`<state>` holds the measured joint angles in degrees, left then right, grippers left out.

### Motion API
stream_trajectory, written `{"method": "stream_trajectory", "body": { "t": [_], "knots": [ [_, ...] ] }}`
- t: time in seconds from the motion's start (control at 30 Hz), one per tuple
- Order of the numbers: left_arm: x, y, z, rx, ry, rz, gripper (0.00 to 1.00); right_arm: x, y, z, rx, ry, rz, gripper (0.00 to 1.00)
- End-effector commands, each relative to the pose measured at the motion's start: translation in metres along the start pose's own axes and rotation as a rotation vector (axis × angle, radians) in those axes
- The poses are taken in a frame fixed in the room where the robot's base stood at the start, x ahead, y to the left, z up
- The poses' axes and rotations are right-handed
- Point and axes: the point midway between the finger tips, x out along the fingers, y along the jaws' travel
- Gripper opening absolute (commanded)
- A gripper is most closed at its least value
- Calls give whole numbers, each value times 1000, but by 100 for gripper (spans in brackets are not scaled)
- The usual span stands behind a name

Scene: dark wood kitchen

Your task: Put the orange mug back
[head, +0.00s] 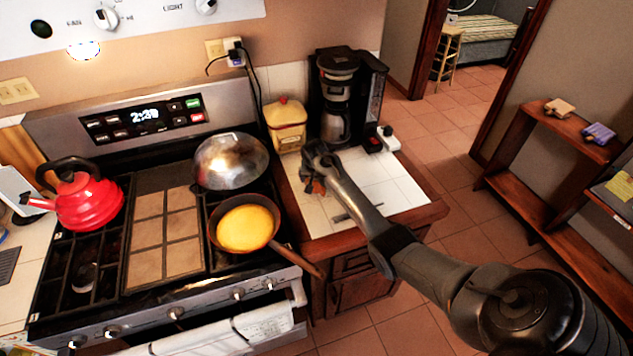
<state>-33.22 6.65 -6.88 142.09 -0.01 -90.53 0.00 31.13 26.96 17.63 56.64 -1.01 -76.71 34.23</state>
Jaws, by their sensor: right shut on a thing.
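My right gripper (317,174) is over the white tiled counter to the right of the stove. It is shut on the orange mug (318,187), of which only a small orange patch shows below the fingers. The rest of the mug is hidden by the gripper and wrist. I cannot tell whether the mug touches the counter. My left gripper is not in view.
A coffee maker (345,95) and a cream canister (286,125) stand behind my right gripper. A pan with yellow food (244,228) sits on the stove, its handle jutting toward the counter. The tiled counter (385,183) is mostly clear to the right.

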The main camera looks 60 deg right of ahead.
Motion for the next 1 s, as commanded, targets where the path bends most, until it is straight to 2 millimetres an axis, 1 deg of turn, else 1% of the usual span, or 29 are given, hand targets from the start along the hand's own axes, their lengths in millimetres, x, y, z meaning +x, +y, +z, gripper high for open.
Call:
{"method": "stream_trajectory", "body": {
  "t": [0.03,0.13,0.53,0.57,0.6,0.87,1.0],
  "knots": [
    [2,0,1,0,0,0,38,7,0,3,0,-1,1,53],
    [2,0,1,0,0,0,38,13,0,5,-1,1,-1,53],
    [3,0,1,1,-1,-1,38,17,0,7,0,0,0,53],
    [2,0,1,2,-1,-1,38,17,0,7,0,-1,0,97],
    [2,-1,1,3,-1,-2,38,17,0,7,0,-1,0,100],
    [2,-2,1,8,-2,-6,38,16,0,7,-1,0,0,100],
    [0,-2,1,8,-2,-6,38,6,-1,5,-1,1,-1,100]
  ]
}}
